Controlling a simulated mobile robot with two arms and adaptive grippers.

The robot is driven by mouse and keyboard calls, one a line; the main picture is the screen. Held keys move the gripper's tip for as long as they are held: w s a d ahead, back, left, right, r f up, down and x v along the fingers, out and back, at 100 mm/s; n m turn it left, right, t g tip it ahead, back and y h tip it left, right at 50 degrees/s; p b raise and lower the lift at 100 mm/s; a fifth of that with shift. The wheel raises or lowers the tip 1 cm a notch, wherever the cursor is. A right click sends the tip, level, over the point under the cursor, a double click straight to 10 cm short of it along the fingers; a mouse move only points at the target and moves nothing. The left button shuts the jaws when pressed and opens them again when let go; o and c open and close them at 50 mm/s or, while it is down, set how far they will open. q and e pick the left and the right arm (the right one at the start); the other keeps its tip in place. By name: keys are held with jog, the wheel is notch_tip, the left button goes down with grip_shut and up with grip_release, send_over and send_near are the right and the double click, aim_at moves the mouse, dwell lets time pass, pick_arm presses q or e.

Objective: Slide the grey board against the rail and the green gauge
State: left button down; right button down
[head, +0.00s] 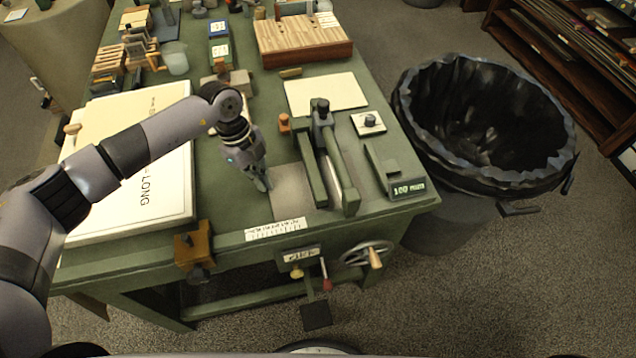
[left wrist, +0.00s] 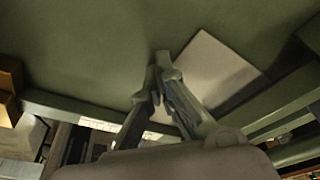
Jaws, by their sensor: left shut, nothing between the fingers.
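The grey board (head: 291,187) lies flat on the green table near its front edge. In the left wrist view the board (left wrist: 217,68) shows as a pale plate beside my fingertips. My left gripper (head: 264,184) is shut and empty at the board's left edge; its tips (left wrist: 160,72) are close to the board, and I cannot tell if they touch. A green rail-like bar assembly (head: 338,178) with a dark knob stands right of the board. I cannot tell for sure which green part is the gauge. My right gripper is not in view.
A large white board with lettering (head: 176,205) lies at the left. A cream sheet (head: 327,92) lies behind. An orange block (head: 193,243) sits at the front edge, near a white scale strip (head: 276,229). A black-lined bin (head: 485,120) stands to the right.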

aim_at(280, 190)
pick_arm(q)
jog(key=shift+d, duration=0.85)
jog(key=shift+d, duration=0.3)
jog(key=shift+d, duration=0.35)
jog(key=shift+s+d, duration=0.1)
jog(key=shift+d, duration=0.2)
jog(key=shift+f, duration=0.1)
jog(key=shift+s+p+v, duration=0.15)
jog(key=shift+p+v, duration=1.05)
jog(key=shift+v, duration=0.15)
jog(key=shift+s+p+v, duration=0.2)
jog(key=shift+p+v, duration=0.95)
jog(key=shift+v, duration=0.2)
jog(key=shift+w, duration=0.1)
